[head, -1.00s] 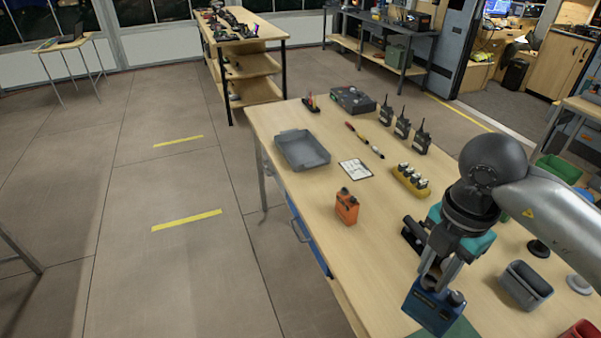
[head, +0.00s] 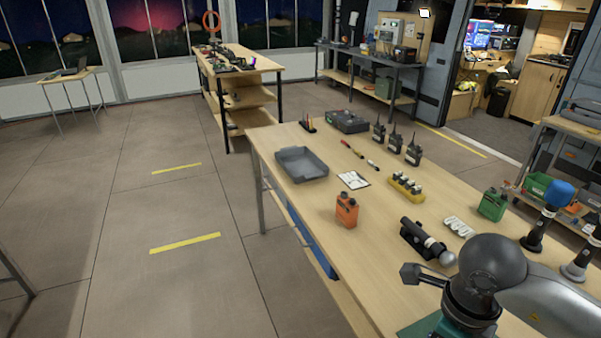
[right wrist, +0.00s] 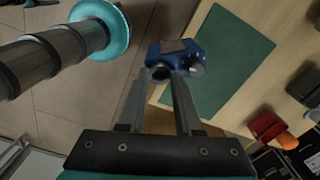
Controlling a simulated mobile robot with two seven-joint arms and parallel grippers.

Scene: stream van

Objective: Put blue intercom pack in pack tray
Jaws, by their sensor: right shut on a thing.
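The blue intercom pack (right wrist: 172,50) is between the fingertips of my right gripper (right wrist: 172,78) in the right wrist view. The gripper is shut on it, and the pack is over or beside the edge of a green mat (right wrist: 222,62); its height cannot be told. In the head view my right arm is at the lower right, with its gripper and the pack out of frame. A shallow grey tray (head: 303,176), which looks like the pack tray, lies empty at the table's far left edge. My left gripper is not in view.
An orange pack (head: 347,210) stands between my right arm and the tray. A white card (head: 354,180), pens (head: 352,149), a yellow battery holder (head: 405,189) and a black device (head: 425,241) lie nearby. A green pack (head: 492,204) and several radios (head: 396,142) stand further right.

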